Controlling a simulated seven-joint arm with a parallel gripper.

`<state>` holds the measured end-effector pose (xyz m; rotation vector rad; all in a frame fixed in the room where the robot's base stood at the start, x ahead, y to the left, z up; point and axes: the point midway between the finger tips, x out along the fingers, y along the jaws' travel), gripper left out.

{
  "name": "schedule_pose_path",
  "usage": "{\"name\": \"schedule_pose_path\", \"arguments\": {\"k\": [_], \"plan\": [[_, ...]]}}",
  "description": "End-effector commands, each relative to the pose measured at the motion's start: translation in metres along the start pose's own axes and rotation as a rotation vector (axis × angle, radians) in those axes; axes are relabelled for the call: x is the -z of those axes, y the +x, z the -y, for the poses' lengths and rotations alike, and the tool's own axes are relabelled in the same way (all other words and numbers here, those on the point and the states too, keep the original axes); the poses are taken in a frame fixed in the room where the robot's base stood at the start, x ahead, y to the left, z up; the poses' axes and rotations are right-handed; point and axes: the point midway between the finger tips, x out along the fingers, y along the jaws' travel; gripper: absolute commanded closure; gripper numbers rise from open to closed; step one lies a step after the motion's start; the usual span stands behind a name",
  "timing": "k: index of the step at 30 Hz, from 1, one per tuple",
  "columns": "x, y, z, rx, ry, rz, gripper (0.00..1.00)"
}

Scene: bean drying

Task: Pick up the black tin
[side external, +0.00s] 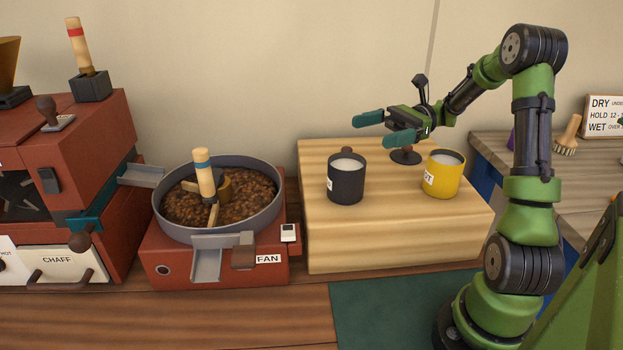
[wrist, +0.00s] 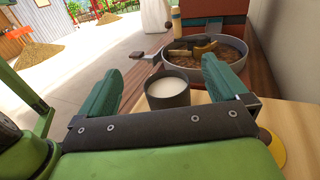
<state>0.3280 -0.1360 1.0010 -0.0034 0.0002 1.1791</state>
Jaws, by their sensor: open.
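The black tin (side external: 346,184) stands upright on a light wooden block, with something white inside and a small label on its side. In the wrist view the tin (wrist: 168,101) shows ahead, between the two fingers in the picture. My gripper (side external: 386,129) is open and empty, with teal fingers spread apart, above the block and a little higher than the tin, up and to its right in the side view. The gripper also shows in the wrist view (wrist: 160,85). The tin's lower part is hidden in the wrist view by my gripper.
A yellow tin (side external: 443,175) stands to the right on the same wooden block (side external: 395,232). A dark round-based object (side external: 406,156) stands behind, between the tins. A round pan of brown beans (side external: 272,215) sits left of the block. A green mat (side external: 395,312) lies in front.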

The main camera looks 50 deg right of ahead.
Motion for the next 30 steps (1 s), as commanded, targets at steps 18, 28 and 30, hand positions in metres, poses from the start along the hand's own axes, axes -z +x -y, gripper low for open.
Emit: {"name": "schedule_pose_path", "arguments": {"k": [18,28,30], "plan": [[0.077,0.023,0.000,0.000,0.003,0.003,0.00],[0.077,0.062,-0.001,-0.004,0.002,0.002,0.00],[0.077,0.070,-0.001,-0.002,0.003,0.002,0.00]]}}
